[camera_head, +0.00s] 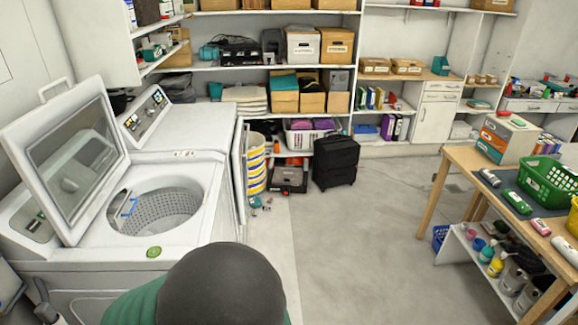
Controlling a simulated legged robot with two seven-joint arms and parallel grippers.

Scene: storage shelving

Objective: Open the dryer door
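The white dryer (188,128) stands at the left, behind the washer, with its control panel (145,108) at its back. Its front faces right and is seen almost edge-on. A thin upright white panel (241,170) stands at that front; it looks like the dryer door standing out from the body, but I cannot tell how far. The nearer white washer (190,185) has its glass lid (75,160) raised and its drum showing. Neither of my grippers can be made out in the view.
A dark grey rounded shape with green beside it blocks the bottom centre. A yellow-striped bin (256,163), small items on the floor (259,204) and a black suitcase (335,162) are beyond the dryer. The middle floor is clear. A wooden table (462,160) stands at the right.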

